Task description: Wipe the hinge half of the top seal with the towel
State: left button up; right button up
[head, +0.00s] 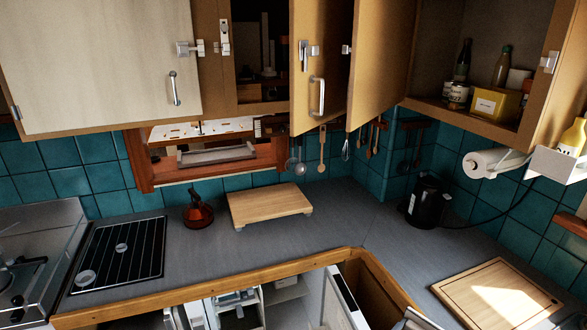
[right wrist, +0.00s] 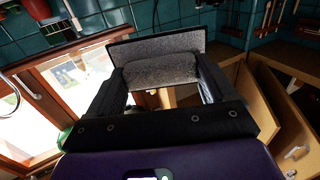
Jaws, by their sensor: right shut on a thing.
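In the right wrist view my right gripper (right wrist: 160,78) is shut on a grey, speckled, folded piece that looks like the towel (right wrist: 160,68). The towel spans between the two dark fingers, with a flat grey part standing behind it. In the head view neither gripper shows, and the towel is not in view there. At the bottom of the head view is an open white compartment with racks (head: 237,302). To its right stands a white panel with a dark strip along its edge (head: 343,288), possibly a door. I cannot make out the top seal or its hinge half.
A stove (head: 28,268) is at left. Open cupboard doors (head: 382,62) hang above.

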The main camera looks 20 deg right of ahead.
jog(key=w+a+f+n+t+y+b, duration=0.4)
jog(key=w+a+f+b, duration=0.15)
jog(key=f, duration=0.45)
jog(key=w+a+f+n+t+y+b, duration=0.3)
jog(key=w+a+f+t+y+b, duration=0.15)
jog(key=a+f, duration=0.4)
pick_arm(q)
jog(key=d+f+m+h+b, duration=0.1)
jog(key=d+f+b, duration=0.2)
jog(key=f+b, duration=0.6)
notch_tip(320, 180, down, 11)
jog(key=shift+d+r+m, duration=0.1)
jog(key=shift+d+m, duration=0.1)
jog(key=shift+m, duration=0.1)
pick_arm(e)
jog(key=w+a+f+n+t+y, duration=0.1)
jog(key=a+f+n+y, duration=0.2)
jog(key=a, duration=0.3)
jog(key=w+a+f+n+t+y, duration=0.1)
jog(key=w+a+f+n+y, duration=0.1)
jog(key=a, duration=0.5)
notch_tip(320, 180, down, 2)
jog(key=n+y, duration=0.1)
jog(key=y, duration=0.2)
jog(key=shift+a+f, duration=0.15)
jog(key=shift+a, duration=0.05)
jog(key=shift+w, duration=0.15)
